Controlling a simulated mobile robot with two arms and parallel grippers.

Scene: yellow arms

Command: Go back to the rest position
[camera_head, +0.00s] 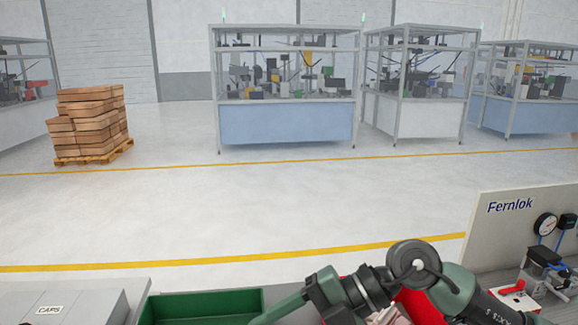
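One of my arms, green with dark grey joints, crosses the bottom of the head view. It bends at a round dark joint and runs off the bottom edge. It seems to come in from the lower right, so it looks like my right arm. Neither gripper's fingers can be made out, and my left arm is not identifiable in the picture.
A green bin (205,303) and a grey box labelled CAPS (60,300) stand at the bottom left. A red bin (420,306) is partly hidden behind my arm. A Fernlok panel (500,228) with a gauge stands right. Beyond is open floor, stacked boxes (90,122) and machine cells (287,122).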

